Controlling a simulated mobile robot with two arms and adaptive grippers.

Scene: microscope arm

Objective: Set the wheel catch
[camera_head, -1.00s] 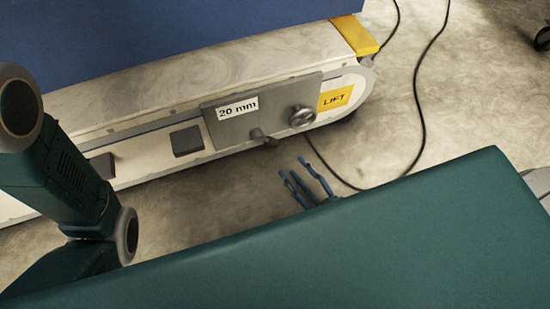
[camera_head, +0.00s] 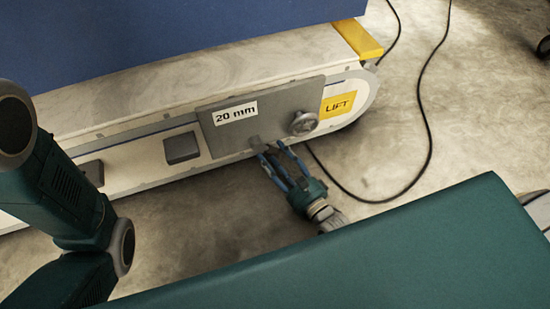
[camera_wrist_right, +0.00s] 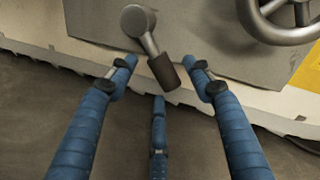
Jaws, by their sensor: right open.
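The catch is a small metal lever with a round pivot and a dark grip (camera_wrist_right: 165,72); its pivot also shows in the head view (camera_head: 254,140), on the grey plate (camera_head: 285,100) marked "20 mm". In the wrist view the lever slants down to the right from the pivot. My right gripper (camera_head: 272,155) is open, its blue fingers reaching up toward the lever. In the wrist view the lever's grip lies between the spread fingertips (camera_wrist_right: 160,76); contact cannot be told. A round handwheel (camera_head: 303,123) is right of the lever. My left gripper is out of view.
A yellow "LIFT" label (camera_head: 338,104) and a yellow end block (camera_head: 357,38) are on the white base's right end. A black cable (camera_head: 424,110) runs over the floor at right. Two dark pads (camera_head: 181,148) sit along the base to the left.

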